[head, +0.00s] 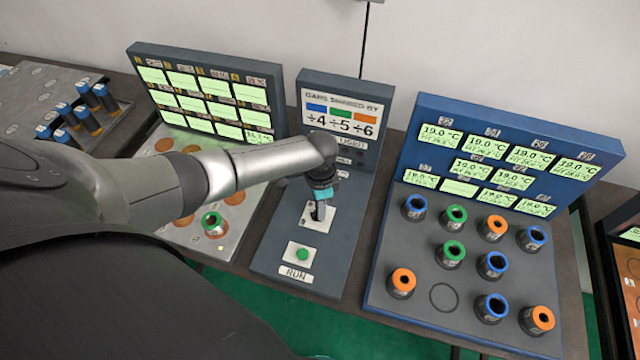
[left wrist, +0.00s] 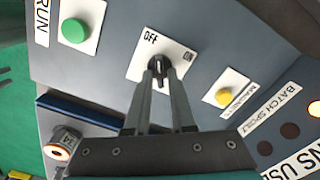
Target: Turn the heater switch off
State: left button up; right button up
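The switch is a small black knob (left wrist: 158,68) on a white plate marked OFF and ON, which also shows in the head view (head: 318,223). OFF is at the plate's upper left in the left wrist view, ON at its right. My left gripper (head: 320,208) reaches down to the plate, and its two thin fingers (left wrist: 159,80) stand on either side of the knob, seemingly closed on it. The fingers partly hide the knob, so its exact pointing direction is hard to tell. The switch's name label is not readable. My right gripper is not in view.
A green RUN button (head: 302,255) is close in front of the switch, and a yellow button (left wrist: 223,97) is on its other side. A blue-backed station (head: 387,270) with several ringed cylinders stands at the right. A grey tray (head: 237,245) with a green-ringed cylinder (head: 213,222) is at the left.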

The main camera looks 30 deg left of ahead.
pick_arm(q)
jog(key=shift+o, duration=1.2)
jog(key=shift+r, duration=0.7)
notch_tip(320, 180, up, 14)
jog(key=p, duration=0.1)
jog(key=shift+f, duration=0.1)
